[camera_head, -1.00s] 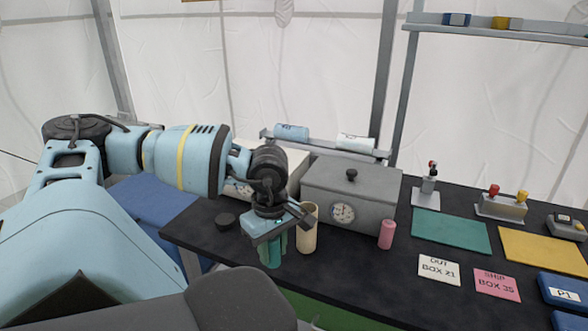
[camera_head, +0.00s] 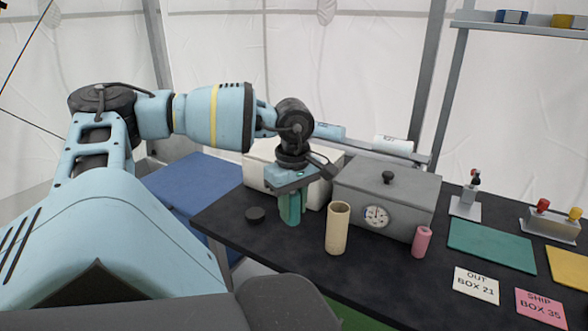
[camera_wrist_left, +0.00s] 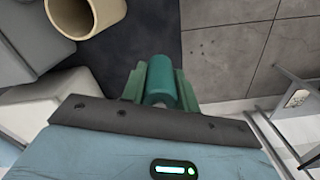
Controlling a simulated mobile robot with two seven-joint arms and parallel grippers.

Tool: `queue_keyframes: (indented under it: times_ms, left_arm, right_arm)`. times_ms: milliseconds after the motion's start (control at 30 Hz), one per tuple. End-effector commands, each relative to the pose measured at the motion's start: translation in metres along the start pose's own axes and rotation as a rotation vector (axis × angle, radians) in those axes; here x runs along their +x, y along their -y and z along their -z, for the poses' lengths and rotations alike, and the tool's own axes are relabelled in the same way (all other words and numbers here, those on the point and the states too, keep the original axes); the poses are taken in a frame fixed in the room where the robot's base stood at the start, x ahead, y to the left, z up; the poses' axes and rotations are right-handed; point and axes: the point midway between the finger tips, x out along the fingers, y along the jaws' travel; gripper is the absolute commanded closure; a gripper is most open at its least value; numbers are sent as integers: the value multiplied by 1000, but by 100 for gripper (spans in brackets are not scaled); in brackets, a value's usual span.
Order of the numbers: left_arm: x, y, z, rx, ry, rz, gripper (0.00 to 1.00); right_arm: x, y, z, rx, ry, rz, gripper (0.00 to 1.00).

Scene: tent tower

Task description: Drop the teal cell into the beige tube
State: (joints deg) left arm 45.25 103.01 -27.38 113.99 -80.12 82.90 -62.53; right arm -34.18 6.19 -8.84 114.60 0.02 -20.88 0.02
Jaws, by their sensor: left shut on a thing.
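The beige tube (camera_head: 338,228) stands upright and open at the top on the black table, in front of the grey box. It also shows in the left wrist view (camera_wrist_left: 97,18) at the upper left. My left gripper (camera_head: 291,208) is shut on the teal cell (camera_wrist_left: 161,80), which sits between its green fingers. In the head view the fingers mostly hide the cell. The gripper is left of the tube and apart from it. My right gripper is not in view.
A grey lidded box (camera_head: 388,195) with a dial stands behind the tube. A pink cylinder (camera_head: 422,242) stands right of the tube. A green mat (camera_head: 492,246) and label cards lie farther right.

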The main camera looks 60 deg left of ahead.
Motion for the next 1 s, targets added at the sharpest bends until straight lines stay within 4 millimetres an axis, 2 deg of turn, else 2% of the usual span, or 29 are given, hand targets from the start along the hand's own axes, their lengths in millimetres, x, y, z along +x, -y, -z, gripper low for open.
queue_keyframes:
  times_ms: [300, 700, 867, 1000]
  left_arm:
    - [-18, -13, 8, 4, -2, 0, 94]
    - [-44, -31, 10, 28, -5, 4, 94]
    - [-62, -47, 4, 59, -8, 4, 94]
    - [-82, -66, -9, 105, -8, 5, 94]
  right_arm:
    - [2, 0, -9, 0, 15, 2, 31]
    - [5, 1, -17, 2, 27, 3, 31]
    - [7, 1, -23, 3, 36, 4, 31]
    - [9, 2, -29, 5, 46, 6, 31]
